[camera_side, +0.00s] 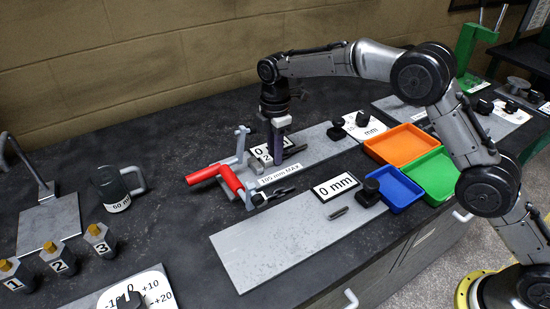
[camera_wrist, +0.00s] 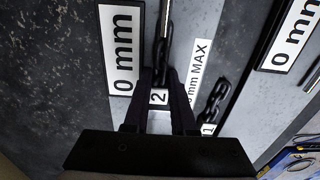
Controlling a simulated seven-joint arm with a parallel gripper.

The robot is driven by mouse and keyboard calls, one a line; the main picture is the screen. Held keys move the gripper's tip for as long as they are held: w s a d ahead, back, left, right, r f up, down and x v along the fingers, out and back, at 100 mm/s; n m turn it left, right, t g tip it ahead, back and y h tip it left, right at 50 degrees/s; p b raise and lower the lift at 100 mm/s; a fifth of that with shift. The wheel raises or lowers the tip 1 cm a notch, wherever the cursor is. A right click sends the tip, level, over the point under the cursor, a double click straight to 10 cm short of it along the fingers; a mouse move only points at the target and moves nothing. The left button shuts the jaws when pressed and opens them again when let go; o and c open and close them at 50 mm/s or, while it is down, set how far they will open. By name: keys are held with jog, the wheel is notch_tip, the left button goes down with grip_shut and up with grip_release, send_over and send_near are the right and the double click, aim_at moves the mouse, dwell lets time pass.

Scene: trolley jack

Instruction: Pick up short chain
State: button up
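My gripper (camera_side: 277,151) points down over the metal plate beside the red-handled tool. In the wrist view its two dark fingers (camera_wrist: 160,82) stand apart on either side of a dark chain (camera_wrist: 162,50) with a white tag marked 2 (camera_wrist: 159,97). I cannot tell whether either finger touches this chain. A second dark chain (camera_wrist: 215,102), with a tag marked 1 (camera_wrist: 208,130), lies to the right in the wrist view. In the side view that chain (camera_side: 273,195) lies near the red handles. Which chain is shorter is not clear, as the fingers hide part of one.
The red-handled tool (camera_side: 233,183) stands left of my gripper. A "0 mm" label (camera_wrist: 121,50) lies close left of the fingers in the wrist view. Orange (camera_side: 401,143), green (camera_side: 432,172) and blue (camera_side: 394,188) trays stand to the right. The front plate (camera_side: 285,245) is mostly bare.

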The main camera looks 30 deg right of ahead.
grip_shut()
jog(key=shift+r, duration=0.15)
jog(key=shift+r, duration=0.6)
jog(key=s+d+r, duration=0.4)
jog(key=s+r, duration=0.7)
jog(key=s, duration=0.2)
jog(key=shift+s+r, duration=0.2)
jog(key=shift+r, duration=0.05)
